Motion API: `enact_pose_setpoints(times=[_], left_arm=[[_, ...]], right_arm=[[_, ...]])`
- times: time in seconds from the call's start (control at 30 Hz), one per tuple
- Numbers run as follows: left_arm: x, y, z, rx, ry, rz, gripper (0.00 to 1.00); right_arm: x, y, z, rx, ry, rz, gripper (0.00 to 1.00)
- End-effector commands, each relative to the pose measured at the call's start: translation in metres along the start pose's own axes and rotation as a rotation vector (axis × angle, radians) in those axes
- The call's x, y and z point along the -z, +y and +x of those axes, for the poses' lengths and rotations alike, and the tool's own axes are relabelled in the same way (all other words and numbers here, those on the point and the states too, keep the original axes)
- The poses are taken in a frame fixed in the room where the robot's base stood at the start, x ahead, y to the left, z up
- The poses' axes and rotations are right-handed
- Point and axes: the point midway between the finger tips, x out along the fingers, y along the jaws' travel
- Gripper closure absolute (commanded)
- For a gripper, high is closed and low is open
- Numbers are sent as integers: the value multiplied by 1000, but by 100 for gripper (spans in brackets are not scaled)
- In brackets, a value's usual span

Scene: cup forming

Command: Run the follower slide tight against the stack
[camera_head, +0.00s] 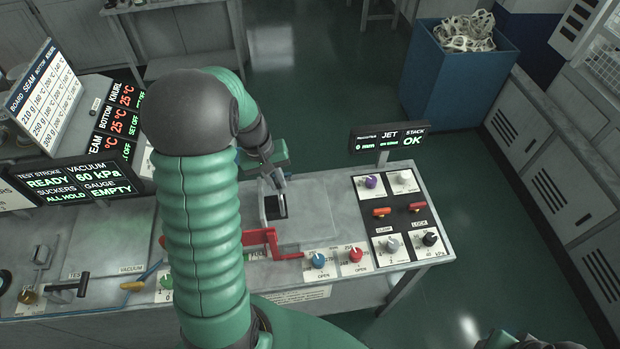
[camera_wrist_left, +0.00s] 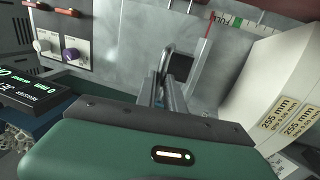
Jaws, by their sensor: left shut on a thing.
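My left gripper (camera_head: 279,181) reaches down over the grey bench beside a small dark square opening (camera_head: 275,207). In the left wrist view its narrow fingers (camera_wrist_left: 166,92) are shut on an upright grey metal loop handle (camera_wrist_left: 168,58), which I take to be the follower slide's grip. A dark square (camera_wrist_left: 181,66) lies just beyond the handle. The slide's body and its contact with the stack are hidden by the gripper, so I cannot tell whether they touch. A display (camera_head: 389,138) reads 0 mm and STACK OK.
A red lever (camera_head: 262,238) and blue and red knobs stand near the bench's front edge. A switch panel (camera_head: 399,215) lies to the right. A cream panel (camera_wrist_left: 278,92) with 255 mm labels is close to the gripper in the wrist view. A blue bin (camera_head: 453,80) stands behind.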

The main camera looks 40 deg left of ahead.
Motion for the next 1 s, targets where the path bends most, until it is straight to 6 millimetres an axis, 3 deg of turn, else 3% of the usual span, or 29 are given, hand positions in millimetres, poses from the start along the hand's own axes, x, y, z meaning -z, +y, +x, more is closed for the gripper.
enact_pose_setpoints(times=[0.03, 0.2, 0.4, 0.6, 0.93, 0.97, 1.0], left_arm=[[4, -17, -3, 0, 11, -8, 100], [4, -59, -12, 2, 11, -7, 100], [4, -90, -19, 2, 9, -4, 100], [4, -102, -22, 3, 8, -1, 100], [4, -102, -23, 3, 8, 0, 100], [4, -102, -23, 3, 8, 0, 86], [4, -102, -22, 3, 7, 0, 81]], right_arm=[[-1, 0, 5, 0, 0, 0, 64], [-3, 0, 12, 0, 0, 0, 64], [-4, 0, 17, 0, 0, 0, 64], [-4, 0, 18, 0, 0, 0, 64], [-4, 0, 18, 0, 0, 0, 64], [-4, 0, 18, 0, 0, 0, 64], [-4, 0, 18, 0, 0, 0, 64]])
